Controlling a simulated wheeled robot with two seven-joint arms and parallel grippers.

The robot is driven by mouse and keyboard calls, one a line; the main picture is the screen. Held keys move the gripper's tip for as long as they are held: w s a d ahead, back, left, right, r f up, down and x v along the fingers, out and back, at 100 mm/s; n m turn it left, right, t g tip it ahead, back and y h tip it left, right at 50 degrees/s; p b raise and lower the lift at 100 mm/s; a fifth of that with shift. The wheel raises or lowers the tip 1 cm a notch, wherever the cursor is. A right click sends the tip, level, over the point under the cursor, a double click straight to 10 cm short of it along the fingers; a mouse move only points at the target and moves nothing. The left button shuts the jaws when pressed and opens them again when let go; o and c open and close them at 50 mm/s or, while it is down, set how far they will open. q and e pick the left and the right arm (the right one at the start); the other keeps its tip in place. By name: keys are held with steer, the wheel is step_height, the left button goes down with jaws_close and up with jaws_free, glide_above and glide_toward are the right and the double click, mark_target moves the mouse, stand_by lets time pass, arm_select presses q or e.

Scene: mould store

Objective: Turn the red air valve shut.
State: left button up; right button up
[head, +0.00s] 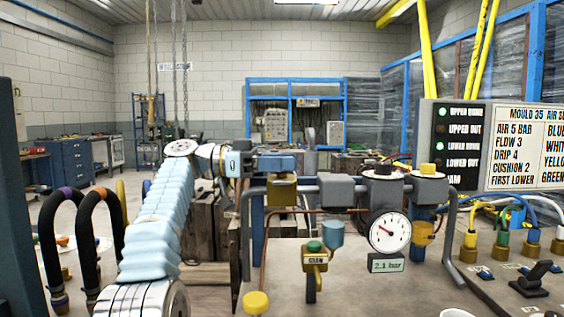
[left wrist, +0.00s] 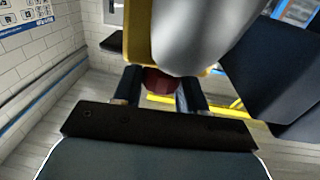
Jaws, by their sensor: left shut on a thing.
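My left arm, in a pale blue sleeve, reaches in from the lower left of the head view. Its gripper (head: 280,163) is at the pipework, over a brass-coloured valve body (head: 283,190). In the left wrist view, the two dark fingers of the gripper (left wrist: 161,88) stand either side of a dark red piece, the red air valve (left wrist: 159,81), and are shut on it. A yellow part and a pale rounded shape partly cover it there. In the head view the red handle is hidden by the gripper. My right gripper is not in view.
Right of the valve are a round gauge (head: 389,232) and a display (head: 387,263) reading 2.1 bar. A green-topped drain valve (head: 314,258) hangs below. Black hoses (head: 95,235) stand at left. A sign board (head: 497,147) and coloured hose fittings are at right.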

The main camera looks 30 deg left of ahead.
arm_select(q)
steer(key=shift+m+g+h, duration=0.3)
steer(key=shift+m+g, duration=0.1)
steer(key=shift+g, duration=0.2)
steer(key=o, duration=0.9)
